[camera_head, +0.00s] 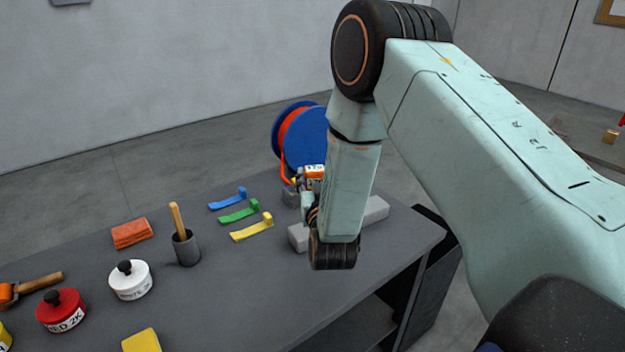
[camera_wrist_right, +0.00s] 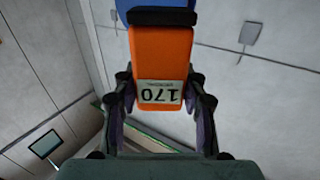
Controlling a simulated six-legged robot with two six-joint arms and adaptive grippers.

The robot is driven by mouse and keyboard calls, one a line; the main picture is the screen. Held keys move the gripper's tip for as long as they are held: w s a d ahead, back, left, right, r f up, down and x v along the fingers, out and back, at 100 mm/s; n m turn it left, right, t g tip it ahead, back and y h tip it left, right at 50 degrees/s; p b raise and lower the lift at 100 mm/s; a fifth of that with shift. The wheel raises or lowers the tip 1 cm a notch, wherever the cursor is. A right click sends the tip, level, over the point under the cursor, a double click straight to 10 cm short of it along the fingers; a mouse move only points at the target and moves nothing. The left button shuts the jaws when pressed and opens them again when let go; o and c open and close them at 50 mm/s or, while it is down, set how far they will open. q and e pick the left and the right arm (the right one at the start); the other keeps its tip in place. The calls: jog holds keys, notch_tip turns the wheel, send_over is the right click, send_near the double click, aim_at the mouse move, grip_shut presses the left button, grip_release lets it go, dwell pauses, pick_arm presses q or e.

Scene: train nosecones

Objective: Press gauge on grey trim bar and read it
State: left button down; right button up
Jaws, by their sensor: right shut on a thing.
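In the head view, the right gripper (camera_head: 308,206) is largely hidden behind my forearm, over the table's right end. An orange piece with a white label (camera_head: 314,172), seemingly the gauge, shows just above it. A light grey bar (camera_head: 376,211) lies on the table, partly behind my wrist. Contact between gauge and bar cannot be seen. My left gripper is out of view.
The dark table (camera_head: 215,300) holds blue (camera_head: 228,199), green (camera_head: 240,212) and yellow (camera_head: 252,229) strips beside the bar. A blue reel (camera_head: 304,135) stands behind. A cup with a wooden handle (camera_head: 186,248), an orange cloth (camera_head: 131,233) and lidded pots (camera_head: 131,281) are left.

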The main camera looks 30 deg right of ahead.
jog(key=shift+s+d+f, duration=0.15)
jog(key=shift+s+d, duration=0.15)
jog(key=shift+s, duration=0.05)
jog(key=shift+a+f+b, duration=0.3)
jog(key=shift+f+b, duration=0.2)
jog(key=shift+b, duration=0.2)
notch_tip(320, 180, down, 4)
jog(key=b, duration=0.2)
jog(key=shift+w+d+r+b, duration=0.1)
jog(key=shift+r+b, duration=0.05)
jog(key=shift+b, duration=0.25)
jog(key=shift+f+b, duration=0.35)
jog(key=shift+b, duration=0.05)
jog(key=shift+w+a, duration=0.1)
jog(key=shift+a, duration=0.1)
jog(key=shift+d, duration=0.1)
jog(key=shift+s+d, duration=0.1)
jog(key=shift+s, duration=0.1)
jog(key=shift+w+f, duration=0.1)
jog(key=shift+w, duration=0.05)
jog(key=shift+f, duration=0.15)
